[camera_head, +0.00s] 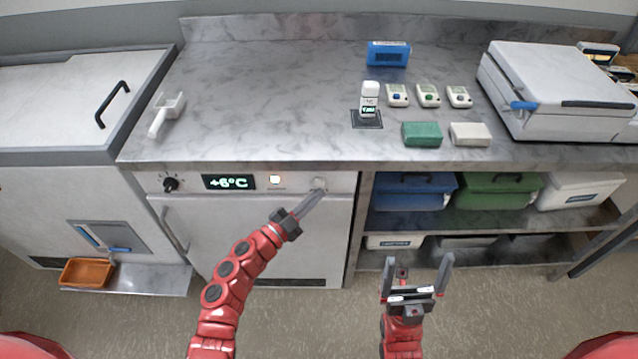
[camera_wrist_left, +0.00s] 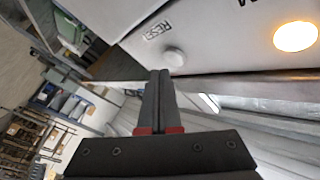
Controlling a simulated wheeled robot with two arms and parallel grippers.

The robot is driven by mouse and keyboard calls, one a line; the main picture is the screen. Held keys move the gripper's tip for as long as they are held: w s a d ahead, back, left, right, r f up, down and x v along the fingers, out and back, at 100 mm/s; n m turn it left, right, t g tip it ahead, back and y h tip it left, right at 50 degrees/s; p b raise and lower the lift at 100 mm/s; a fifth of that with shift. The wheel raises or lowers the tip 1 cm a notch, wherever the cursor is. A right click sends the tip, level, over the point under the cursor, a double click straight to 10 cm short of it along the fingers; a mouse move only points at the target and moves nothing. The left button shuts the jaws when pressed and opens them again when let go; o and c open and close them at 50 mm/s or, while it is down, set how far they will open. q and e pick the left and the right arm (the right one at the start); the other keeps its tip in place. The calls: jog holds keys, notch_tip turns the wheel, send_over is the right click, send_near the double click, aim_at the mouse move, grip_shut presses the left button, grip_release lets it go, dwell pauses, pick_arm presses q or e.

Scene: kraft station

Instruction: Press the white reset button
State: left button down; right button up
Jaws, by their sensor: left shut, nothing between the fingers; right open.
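In the left wrist view the white button (camera_wrist_left: 174,57) stands out from the panel beside a small label reading roughly "RESET". My left gripper (camera_head: 317,194) is shut and empty, its tips just below and in front of the button. In the left wrist view the closed fingertips (camera_wrist_left: 160,72) are close to the button; I cannot tell whether they touch it. My right gripper (camera_head: 418,268) is open and empty, low in front of the shelves.
The steel worktop (camera_head: 270,100) overhangs just above the panel. Bins, including a green one (camera_head: 497,190), sit on the shelf at right.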

pick_arm(q)
jog(key=shift+w, duration=0.15)
jog(key=shift+w, duration=0.3)
jog(key=shift+w, duration=0.45)
dwell(0.8)
jog(key=shift+s, duration=0.15)
jog(key=shift+s+p, duration=0.45)
jog(key=shift+s, duration=0.3)
jog(key=shift+s+p, duration=0.75)
jog(key=shift+s, duration=1.75)
